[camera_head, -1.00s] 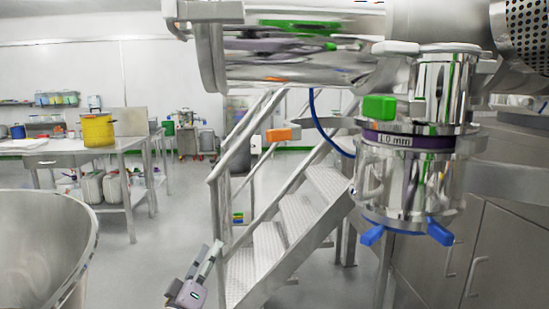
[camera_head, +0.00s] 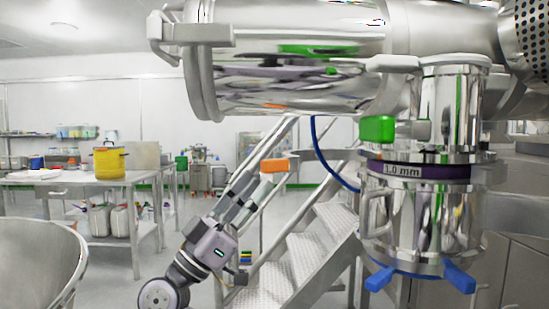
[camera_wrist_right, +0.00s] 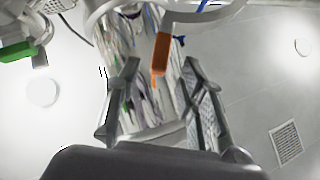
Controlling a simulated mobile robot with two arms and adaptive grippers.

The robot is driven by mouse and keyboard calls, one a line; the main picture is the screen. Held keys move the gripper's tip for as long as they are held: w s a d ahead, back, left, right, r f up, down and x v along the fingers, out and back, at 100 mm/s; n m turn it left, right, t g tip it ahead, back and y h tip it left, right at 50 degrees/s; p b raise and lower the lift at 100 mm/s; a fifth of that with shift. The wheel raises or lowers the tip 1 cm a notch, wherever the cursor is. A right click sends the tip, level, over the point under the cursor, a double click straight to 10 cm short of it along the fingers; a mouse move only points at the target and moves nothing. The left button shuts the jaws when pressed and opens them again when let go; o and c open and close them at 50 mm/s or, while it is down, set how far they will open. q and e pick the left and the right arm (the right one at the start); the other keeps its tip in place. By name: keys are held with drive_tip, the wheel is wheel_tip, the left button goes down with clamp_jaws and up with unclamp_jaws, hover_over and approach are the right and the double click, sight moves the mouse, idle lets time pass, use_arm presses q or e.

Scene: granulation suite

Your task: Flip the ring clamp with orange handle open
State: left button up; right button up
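The orange handle (camera_head: 274,165) of the ring clamp is on the left of the steel vessel (camera_head: 415,220). A curved metal piece (camera_head: 325,155) runs from the handle toward the vessel's joint by the purple "1.0 mm" band (camera_head: 425,172). My right gripper (camera_head: 256,183) reaches up from below left, its fingertips just below and left of the handle. In the right wrist view my fingers (camera_wrist_right: 161,65) are apart, and the orange handle (camera_wrist_right: 160,53) shows between their tips. I cannot tell whether they touch it. My left gripper is not in view.
A green handle (camera_head: 378,129) sits above the joint, and blue handles (camera_head: 458,278) are at the vessel's lower end. A large steel cylinder (camera_head: 290,65) hangs above. Metal stairs (camera_head: 300,260) stand behind. A table with a yellow pot (camera_head: 109,162) is at the left.

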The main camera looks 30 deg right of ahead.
sight(267, 173)
drive_tip(key=p+x, duration=0.1)
drive_tip(key=x, duration=0.5)
drive_tip(key=shift+d+r, duration=0.25)
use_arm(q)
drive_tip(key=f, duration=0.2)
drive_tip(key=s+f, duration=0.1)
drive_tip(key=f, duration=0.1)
use_arm(e)
clamp_jaws()
